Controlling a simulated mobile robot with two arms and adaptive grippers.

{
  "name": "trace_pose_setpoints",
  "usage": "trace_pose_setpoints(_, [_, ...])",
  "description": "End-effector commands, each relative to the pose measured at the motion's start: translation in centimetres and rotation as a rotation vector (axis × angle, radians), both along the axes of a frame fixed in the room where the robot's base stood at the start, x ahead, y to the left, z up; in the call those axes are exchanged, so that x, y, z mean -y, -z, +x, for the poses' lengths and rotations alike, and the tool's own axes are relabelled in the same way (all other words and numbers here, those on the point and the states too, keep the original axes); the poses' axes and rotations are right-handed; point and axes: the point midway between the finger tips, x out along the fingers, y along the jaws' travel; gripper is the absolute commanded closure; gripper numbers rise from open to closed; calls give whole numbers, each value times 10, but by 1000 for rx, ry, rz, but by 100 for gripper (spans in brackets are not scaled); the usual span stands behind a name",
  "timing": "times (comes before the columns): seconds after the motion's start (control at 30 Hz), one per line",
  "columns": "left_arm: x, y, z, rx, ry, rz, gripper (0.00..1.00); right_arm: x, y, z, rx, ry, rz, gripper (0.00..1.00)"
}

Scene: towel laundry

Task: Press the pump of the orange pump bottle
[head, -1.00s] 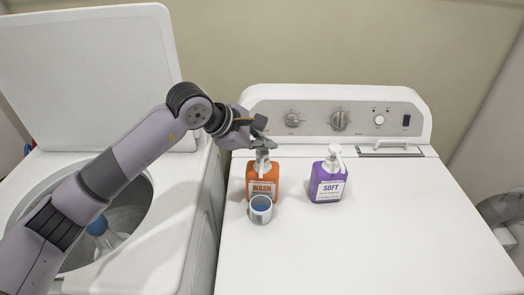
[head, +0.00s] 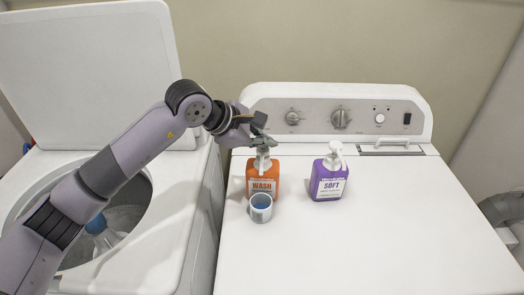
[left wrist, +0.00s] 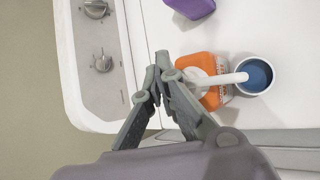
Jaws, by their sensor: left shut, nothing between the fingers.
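The orange pump bottle (head: 262,181), labelled WASH, stands upright on the white machine top. Its white pump (head: 263,160) has a spout that reaches over a small cup (head: 260,208) with blue inside. The bottle (left wrist: 215,94), the pump spout (left wrist: 225,78) and the cup (left wrist: 254,76) also show in the left wrist view. My left gripper (head: 264,143) is shut and empty, right at the top of the pump. In the left wrist view its fingertips (left wrist: 160,75) lie beside the pump's head. I cannot tell whether they touch it. My right gripper is out of view.
A purple pump bottle (head: 328,180), labelled SOFT, stands to the right. The control panel (head: 340,116) with knobs rises behind the bottles. An open washer (head: 185,215) is at the left. The machine top is clear at the right and front.

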Motion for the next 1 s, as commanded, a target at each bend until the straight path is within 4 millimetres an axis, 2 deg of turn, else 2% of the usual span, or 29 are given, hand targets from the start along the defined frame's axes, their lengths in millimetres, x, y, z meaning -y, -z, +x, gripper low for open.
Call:
trace_pose_setpoints(0.03, [-1, 12, -2, -17, 0, 12, 100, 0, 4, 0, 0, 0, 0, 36])
trace_pose_setpoints(0.43, [-2, 14, -2, -24, -1, 15, 100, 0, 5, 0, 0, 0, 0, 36])
trace_pose_setpoints(0.87, [-2, 10, 0, -23, -2, 16, 100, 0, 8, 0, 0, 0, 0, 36])
trace_pose_setpoints(1.0, [-2, 2, 0, -21, -2, 17, 100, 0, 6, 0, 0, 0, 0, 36])
